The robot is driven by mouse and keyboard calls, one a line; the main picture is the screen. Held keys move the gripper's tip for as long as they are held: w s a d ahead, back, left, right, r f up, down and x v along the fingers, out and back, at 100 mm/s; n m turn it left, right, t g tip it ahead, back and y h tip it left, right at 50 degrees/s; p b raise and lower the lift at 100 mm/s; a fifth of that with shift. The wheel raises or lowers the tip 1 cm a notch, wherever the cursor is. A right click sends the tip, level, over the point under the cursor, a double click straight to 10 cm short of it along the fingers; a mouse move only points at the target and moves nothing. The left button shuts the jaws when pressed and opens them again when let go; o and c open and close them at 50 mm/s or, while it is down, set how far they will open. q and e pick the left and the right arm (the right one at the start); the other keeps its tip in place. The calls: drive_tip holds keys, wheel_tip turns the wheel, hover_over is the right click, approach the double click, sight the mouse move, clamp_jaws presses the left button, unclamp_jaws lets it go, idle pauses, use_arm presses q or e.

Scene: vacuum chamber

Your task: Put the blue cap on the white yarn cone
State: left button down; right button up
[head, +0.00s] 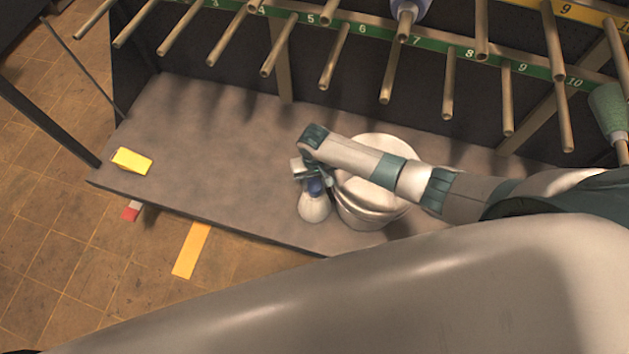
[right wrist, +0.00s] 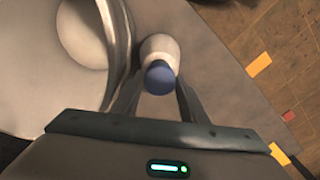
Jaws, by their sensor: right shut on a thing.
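The white yarn cone (head: 314,209) stands on the grey shelf near its front edge, left of a light round container. My right gripper (head: 311,172) is above the cone, shut on the blue cap (head: 316,187). In the right wrist view the blue cap (right wrist: 160,78) sits between the two fingers, lined up with the top of the white cone (right wrist: 159,47). The cap overlaps the cone's tip in both views. I cannot tell whether it is seated or just above it. My left gripper is not in view.
The round container (head: 357,216) stands close to the right of the cone, under my right arm. A yellow block (head: 131,161) lies at the shelf's left end. A numbered green rail (head: 430,45) with several pegs runs along the back.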

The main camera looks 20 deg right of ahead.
sight(315, 185)
drive_tip(key=shift+p, duration=0.35)
drive_tip(key=shift+f, duration=0.15)
idle(0.4)
drive_tip(key=shift+f+b, duration=0.8)
drive_tip(key=shift+f, duration=0.6)
drive_tip(key=o, duration=1.1)
